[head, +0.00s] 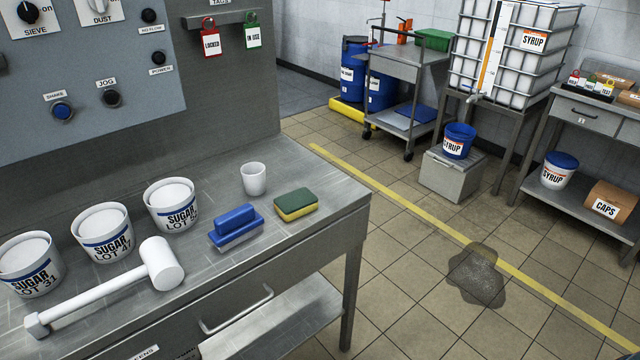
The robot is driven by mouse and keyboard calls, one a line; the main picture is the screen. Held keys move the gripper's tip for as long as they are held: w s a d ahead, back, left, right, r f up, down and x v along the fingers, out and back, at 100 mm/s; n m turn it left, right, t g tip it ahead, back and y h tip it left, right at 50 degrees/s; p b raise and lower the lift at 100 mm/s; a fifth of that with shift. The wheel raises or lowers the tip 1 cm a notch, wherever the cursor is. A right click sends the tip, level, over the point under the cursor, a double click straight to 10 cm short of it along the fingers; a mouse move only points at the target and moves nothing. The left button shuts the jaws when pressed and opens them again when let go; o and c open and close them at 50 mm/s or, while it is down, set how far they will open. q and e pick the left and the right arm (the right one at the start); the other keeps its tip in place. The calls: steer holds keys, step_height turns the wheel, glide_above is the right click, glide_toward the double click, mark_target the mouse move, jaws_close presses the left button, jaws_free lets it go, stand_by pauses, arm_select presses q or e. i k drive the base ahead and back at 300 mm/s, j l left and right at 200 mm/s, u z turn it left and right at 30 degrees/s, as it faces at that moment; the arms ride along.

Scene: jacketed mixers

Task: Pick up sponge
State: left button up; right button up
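The sponge (296,205) is a yellow block with a dark green top. It lies flat on the steel bench (330,200) near the bench's right end, apart from the things around it. Neither of my grippers shows in the head view.
Left of the sponge are a blue-handled brush (236,227), a white cup (253,179), several sugar tubs (171,206) and a white mallet (161,264). A control panel (85,70) stands behind. A dark spill (476,275) lies on the tiled floor. A cart (405,75) stands beyond.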

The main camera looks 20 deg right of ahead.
mark_target(301, 201)
steer(key=i+l, duration=0.1)
steer(key=l, duration=0.35)
steer(key=i+l, duration=0.15)
steer(key=l, duration=0.25)
steer(key=i+l, duration=0.1)
steer(key=l, duration=0.35)
steer(key=i+l, duration=0.15)
steer(key=l, duration=0.25)
